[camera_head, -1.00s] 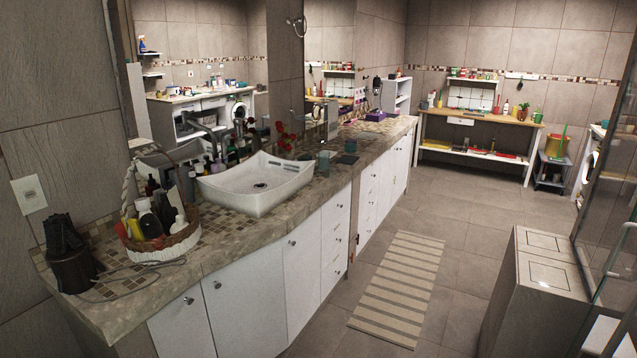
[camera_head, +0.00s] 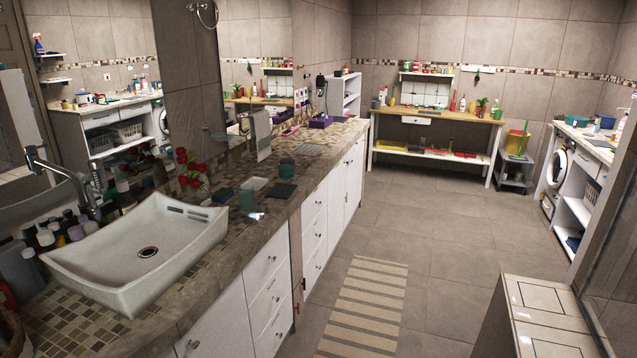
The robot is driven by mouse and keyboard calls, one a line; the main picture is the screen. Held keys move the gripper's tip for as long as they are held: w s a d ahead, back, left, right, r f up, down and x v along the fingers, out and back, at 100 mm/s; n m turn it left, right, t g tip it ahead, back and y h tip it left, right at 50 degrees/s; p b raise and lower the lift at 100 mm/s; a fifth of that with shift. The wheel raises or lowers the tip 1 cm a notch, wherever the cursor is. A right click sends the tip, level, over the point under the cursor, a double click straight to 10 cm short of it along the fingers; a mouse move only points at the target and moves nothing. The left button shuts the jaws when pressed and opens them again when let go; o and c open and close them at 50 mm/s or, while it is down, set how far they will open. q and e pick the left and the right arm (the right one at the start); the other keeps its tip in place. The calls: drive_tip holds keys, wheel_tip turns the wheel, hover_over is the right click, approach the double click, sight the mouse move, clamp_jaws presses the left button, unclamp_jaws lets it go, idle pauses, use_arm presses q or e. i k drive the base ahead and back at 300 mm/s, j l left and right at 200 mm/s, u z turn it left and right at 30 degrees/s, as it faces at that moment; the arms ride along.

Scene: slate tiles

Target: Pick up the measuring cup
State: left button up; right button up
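I cannot make out a measuring cup for certain in the head view. Small items stand on the far wooden workbench (camera_head: 441,114), on the wall shelf above it (camera_head: 427,74), and on the counter at the right (camera_head: 590,142). They are too small to tell apart. Neither of my grippers is in view.
A long vanity counter (camera_head: 262,204) with a white sink (camera_head: 105,275), red flowers (camera_head: 187,170) and a teal cup (camera_head: 247,201) runs along the left. A striped mat (camera_head: 366,305) lies on open tiled floor (camera_head: 425,225). A pale box-like unit (camera_head: 545,318) and glass stand at right.

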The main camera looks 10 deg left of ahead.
sight(246, 192)
drive_tip(key=i+l+u, duration=0.1)
drive_tip(key=i+u, duration=0.25)
drive_tip(key=i, duration=0.2)
drive_tip(key=i+l+u, duration=0.3)
drive_tip(key=i, duration=0.25)
drive_tip(key=i+l+u, duration=0.35)
drive_tip(key=i, duration=0.2)
